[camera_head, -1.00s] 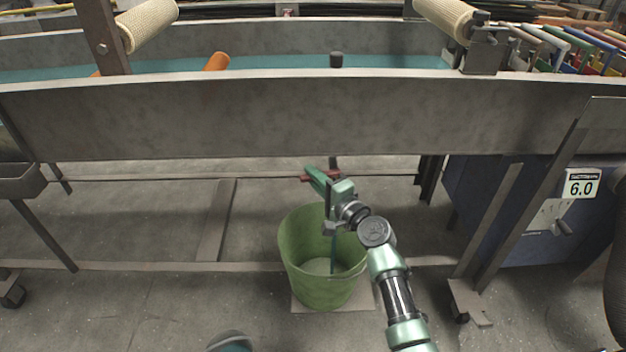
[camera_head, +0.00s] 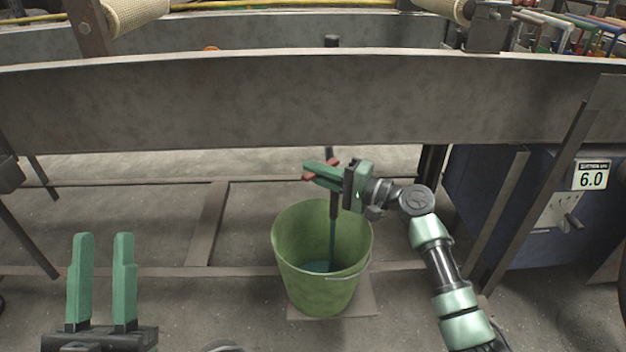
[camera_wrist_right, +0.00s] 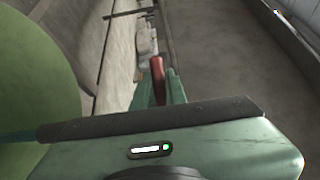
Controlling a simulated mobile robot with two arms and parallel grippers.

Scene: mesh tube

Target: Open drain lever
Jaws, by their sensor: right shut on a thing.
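The drain lever (camera_head: 309,177) has a red handle and sits below the long metal trough, over the bucket. My right gripper (camera_head: 318,170) is shut on it, with the red parts showing around the fingers. In the right wrist view, the red handle (camera_wrist_right: 157,70) shows between the green fingers. A teal stream (camera_head: 332,237) runs from the drain pipe (camera_head: 334,205) down into the green bucket (camera_head: 320,290), where teal liquid lies at the bottom. My left gripper (camera_head: 102,238) is open and empty at the lower left, fingers pointing up.
The metal trough (camera_head: 240,105) spans the view above. Frame bars (camera_head: 208,225) run under it near the floor. A blue cabinet (camera_head: 535,215) with a 6.0 sign stands at the right.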

